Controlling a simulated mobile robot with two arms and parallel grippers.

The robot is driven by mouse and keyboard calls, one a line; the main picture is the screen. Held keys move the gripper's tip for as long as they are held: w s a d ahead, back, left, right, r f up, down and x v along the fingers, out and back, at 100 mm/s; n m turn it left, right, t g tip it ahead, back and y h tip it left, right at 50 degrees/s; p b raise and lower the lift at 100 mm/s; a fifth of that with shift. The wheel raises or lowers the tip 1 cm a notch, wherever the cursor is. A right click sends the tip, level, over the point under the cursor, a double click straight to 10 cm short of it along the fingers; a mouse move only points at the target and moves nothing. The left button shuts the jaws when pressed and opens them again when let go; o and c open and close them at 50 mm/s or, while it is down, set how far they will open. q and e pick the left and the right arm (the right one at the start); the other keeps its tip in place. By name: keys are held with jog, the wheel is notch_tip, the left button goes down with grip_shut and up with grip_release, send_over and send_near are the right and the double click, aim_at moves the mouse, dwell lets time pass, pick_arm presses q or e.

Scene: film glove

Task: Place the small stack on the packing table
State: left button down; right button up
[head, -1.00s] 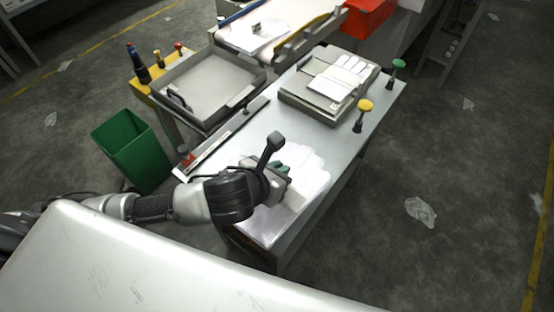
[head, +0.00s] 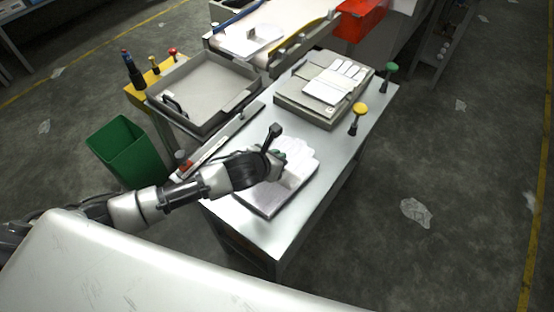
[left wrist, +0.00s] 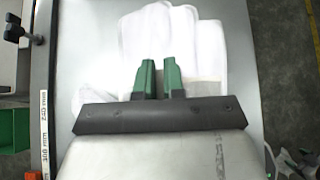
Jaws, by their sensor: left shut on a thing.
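The small stack (head: 268,200) is a flat pile of white glove-shaped film with a grey side edge. It is over the near end of the packing table (head: 322,205), low and level; whether it touches the top is hard to tell. My left gripper (head: 279,158) is shut on the stack at its left side in the head view. In the left wrist view, the green fingers (left wrist: 158,78) are close together over the white stack (left wrist: 172,38), whose glove fingers point away. The fingertips' grip is partly hidden.
A grey platen with a white glove pile (head: 332,83) stands at the table's far end. Yellow (head: 359,109) and green (head: 391,68) knobs stand along the right edge. A grey tray (head: 205,92) and a green bin (head: 124,148) are left. The table's middle is clear.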

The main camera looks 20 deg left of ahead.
pick_arm(q)
jog(key=shift+f, duration=0.75)
jog(key=c, duration=1.2)
grip_release()
jog(key=shift+f, duration=0.1)
jog(key=shift+r, duration=0.2)
jog(key=v, duration=1.2)
